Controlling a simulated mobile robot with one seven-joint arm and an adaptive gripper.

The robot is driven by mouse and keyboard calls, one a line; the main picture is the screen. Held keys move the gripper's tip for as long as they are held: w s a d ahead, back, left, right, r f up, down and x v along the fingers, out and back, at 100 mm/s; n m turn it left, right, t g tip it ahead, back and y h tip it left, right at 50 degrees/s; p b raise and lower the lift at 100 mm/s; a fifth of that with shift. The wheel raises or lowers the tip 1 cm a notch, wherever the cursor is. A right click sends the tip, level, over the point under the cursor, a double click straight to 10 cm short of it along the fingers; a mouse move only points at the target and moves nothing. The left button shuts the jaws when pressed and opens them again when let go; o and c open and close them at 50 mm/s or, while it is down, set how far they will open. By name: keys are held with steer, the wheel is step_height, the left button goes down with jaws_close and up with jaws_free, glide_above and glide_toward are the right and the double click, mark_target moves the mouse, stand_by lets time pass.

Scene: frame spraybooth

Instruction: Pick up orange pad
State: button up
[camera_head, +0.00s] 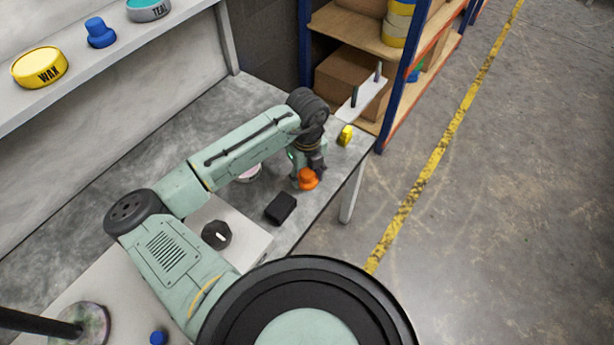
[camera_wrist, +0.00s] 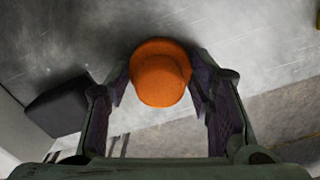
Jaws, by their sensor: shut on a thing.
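The orange pad (camera_head: 308,179) is a small rounded piece with a knob-like top, near the right end of the grey bench (camera_head: 262,98). It also shows large in the wrist view (camera_wrist: 160,74). My gripper (camera_wrist: 160,88) has its two dark-padded fingers closed on opposite sides of the orange pad. In the head view my gripper (camera_head: 309,174) points down at the bench with the pad between its fingers. I cannot tell whether the pad touches the bench top.
A black block (camera_head: 281,208) lies close by, also in the wrist view (camera_wrist: 58,106). A yellow piece (camera_head: 345,135) sits near the bench's right edge. A pinkish-white round item (camera_head: 248,175) is partly hidden behind my arm. Shelving (camera_head: 384,80) stands beyond; open floor lies right.

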mark_target(307, 173)
steer(key=shift+r, duration=0.1)
step_height(307, 173, up, 10)
steer(key=shift+f+b, duration=0.1)
steer(key=shift+b, duration=0.55)
steer(key=o, duration=0.6)
steer(key=shift+c, duration=0.2)
steer(key=c, duration=0.4)
